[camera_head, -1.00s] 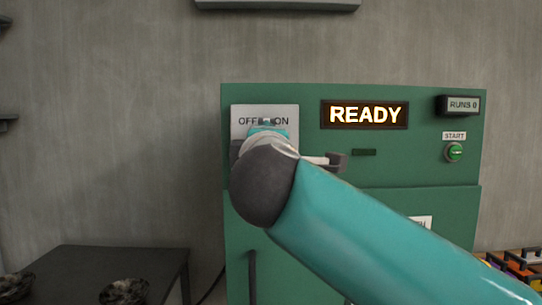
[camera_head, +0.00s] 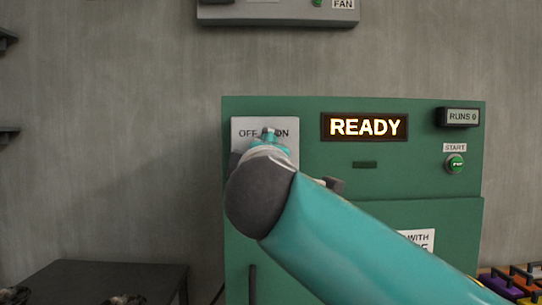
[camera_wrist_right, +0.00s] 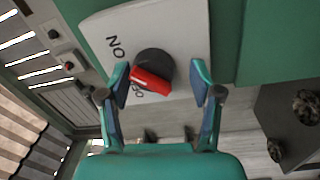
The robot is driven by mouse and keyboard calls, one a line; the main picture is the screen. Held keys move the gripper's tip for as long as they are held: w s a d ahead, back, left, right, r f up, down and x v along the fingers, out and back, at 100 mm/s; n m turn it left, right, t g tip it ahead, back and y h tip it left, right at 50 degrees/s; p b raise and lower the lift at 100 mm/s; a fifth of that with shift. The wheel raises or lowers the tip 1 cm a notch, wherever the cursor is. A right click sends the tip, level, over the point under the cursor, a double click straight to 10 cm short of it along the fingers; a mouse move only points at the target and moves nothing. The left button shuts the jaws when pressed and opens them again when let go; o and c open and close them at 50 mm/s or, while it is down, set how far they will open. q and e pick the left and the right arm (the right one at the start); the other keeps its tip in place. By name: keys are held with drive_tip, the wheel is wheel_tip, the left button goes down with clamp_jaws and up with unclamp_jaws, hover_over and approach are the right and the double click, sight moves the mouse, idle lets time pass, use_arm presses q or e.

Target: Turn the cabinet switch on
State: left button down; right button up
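The green cabinet (camera_head: 360,180) stands ahead, with a white OFF/ON switch plate (camera_head: 240,124) at its upper left. My right arm covers the switch in the head view. In the right wrist view the switch is a round black knob (camera_wrist_right: 155,60) with a red pointer (camera_wrist_right: 150,84) on the plate (camera_wrist_right: 180,22). The ON label shows; the other label is partly covered. My right gripper (camera_wrist_right: 162,80) is open, one finger on each side of the knob. A gap shows on the right; contact on the left is unclear. My left gripper is not in view.
The cabinet display (camera_head: 365,127) is lit and reads READY. A green START button (camera_head: 455,163) and a RUNS 0 counter (camera_head: 460,117) are at its right. A grey FAN panel (camera_head: 270,12) hangs above. A dark table (camera_head: 105,278) stands at lower left.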

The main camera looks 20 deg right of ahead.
drive_tip(key=shift+s+r, duration=0.15)
drive_tip(key=shift+r, duration=0.1)
drive_tip(key=v, duration=1.1)
drive_tip(key=shift+s+f, duration=0.2)
drive_tip(key=shift+s, duration=0.2)
drive_tip(key=shift+a, duration=0.2)
